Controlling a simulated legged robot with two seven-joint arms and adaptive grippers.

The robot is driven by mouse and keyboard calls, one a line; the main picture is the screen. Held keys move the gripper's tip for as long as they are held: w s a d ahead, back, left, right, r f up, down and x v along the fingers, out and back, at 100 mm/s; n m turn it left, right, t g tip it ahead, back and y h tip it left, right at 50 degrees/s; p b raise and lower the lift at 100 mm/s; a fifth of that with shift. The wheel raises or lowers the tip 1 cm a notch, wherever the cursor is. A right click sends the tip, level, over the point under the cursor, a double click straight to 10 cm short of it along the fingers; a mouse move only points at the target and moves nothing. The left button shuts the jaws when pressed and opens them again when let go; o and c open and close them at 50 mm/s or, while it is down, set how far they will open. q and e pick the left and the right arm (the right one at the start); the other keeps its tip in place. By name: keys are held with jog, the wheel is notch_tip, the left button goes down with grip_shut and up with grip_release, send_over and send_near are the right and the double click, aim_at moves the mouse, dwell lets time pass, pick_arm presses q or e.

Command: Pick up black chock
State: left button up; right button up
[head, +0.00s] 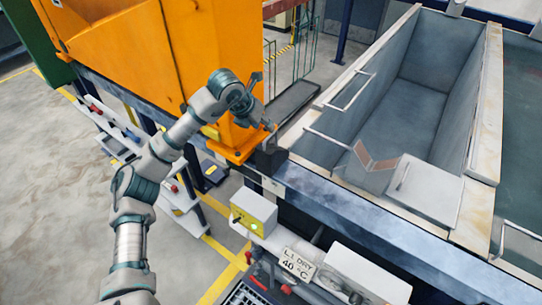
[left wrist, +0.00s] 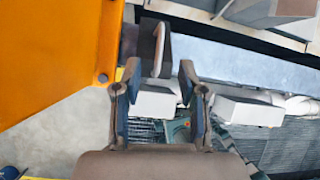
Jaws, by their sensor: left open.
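The black chock (head: 270,158) is a small dark block standing on the rail beside the foot of the orange frame. In the left wrist view a dark block with a brownish upright plate, which looks like the chock (left wrist: 149,55), stands just beyond my fingertips. My left gripper (head: 264,119) is over the chock in the head view. In the left wrist view its two fingers (left wrist: 159,78) are apart, with nothing held between them. The chock's upper part is close to the fingertips; I cannot tell if they touch. My right gripper is not in view.
The orange frame (head: 205,60) stands close to the left of the chock. The grey rail (head: 370,205) runs to the lower right, beside an open tank (head: 415,100). A yellow-fronted box (head: 254,210) and a "L1 DRY" sign (head: 297,264) sit below the rail.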

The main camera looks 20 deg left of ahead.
aim_at(273, 134)
pick_arm(q)
jog(key=x, duration=0.4)
jog(key=shift+d, duration=0.4)
jog(key=x, duration=0.3)
jog(key=a+p+x, duration=0.1)
jog(key=x, duration=0.1)
jog(key=shift+w, duration=0.35)
jog(key=shift+s+d+r, duration=0.1)
jog(key=shift+d+r, duration=0.05)
jog(key=shift+c, duration=1.4)
grip_shut()
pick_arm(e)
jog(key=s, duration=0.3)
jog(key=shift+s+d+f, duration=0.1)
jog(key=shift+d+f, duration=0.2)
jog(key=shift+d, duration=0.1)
